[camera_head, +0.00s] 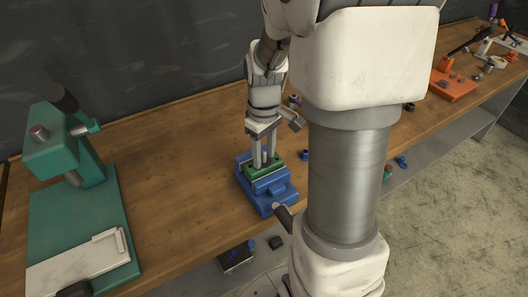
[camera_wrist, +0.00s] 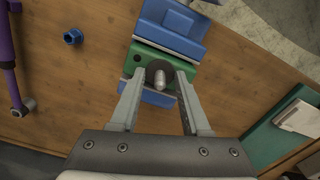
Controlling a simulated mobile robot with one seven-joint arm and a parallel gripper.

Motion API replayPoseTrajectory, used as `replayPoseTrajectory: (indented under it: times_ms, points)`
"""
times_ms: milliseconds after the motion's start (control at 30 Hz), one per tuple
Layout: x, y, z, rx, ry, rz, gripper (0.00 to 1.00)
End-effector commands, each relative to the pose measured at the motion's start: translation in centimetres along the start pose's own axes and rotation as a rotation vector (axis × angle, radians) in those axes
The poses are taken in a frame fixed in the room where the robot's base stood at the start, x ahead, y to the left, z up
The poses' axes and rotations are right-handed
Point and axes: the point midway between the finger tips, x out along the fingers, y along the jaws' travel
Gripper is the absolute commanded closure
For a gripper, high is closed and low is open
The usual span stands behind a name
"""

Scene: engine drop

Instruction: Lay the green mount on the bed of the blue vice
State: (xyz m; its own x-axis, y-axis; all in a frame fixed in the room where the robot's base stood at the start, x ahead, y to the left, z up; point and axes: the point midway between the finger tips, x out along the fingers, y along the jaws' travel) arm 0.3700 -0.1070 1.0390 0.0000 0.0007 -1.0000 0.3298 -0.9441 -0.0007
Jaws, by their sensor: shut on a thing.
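The blue vice (camera_head: 282,201) stands on the wooden bench in the middle of the head view; it also shows in the wrist view (camera_wrist: 170,38). The green mount (camera_head: 276,172) is a green block with a grey upright post, at the vice between its blue parts. In the wrist view the mount (camera_wrist: 138,69) lies across the vice, with dark holes in its top. My gripper (camera_head: 264,163) points down over the vice, its two fingers on either side of the post (camera_wrist: 159,78). It is shut on the mount. Whether the mount's underside touches the bed is hidden.
A teal press (camera_head: 70,160) stands at the left of the bench. A blue nut (camera_wrist: 73,37) and a purple-handled tool (camera_wrist: 8,60) lie beside the vice. An orange tool (camera_head: 453,84) is at the far right. Bare bench lies between press and vice.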

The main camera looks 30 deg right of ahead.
Motion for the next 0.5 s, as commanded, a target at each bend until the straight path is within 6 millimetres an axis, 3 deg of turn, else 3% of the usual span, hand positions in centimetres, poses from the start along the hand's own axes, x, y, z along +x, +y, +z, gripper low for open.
replayPoseTrajectory:
  times_ms: [500]
  points:
    - [0.23, 0.03, -0.05, 0.0, 0.002, 0.001, 1.0]
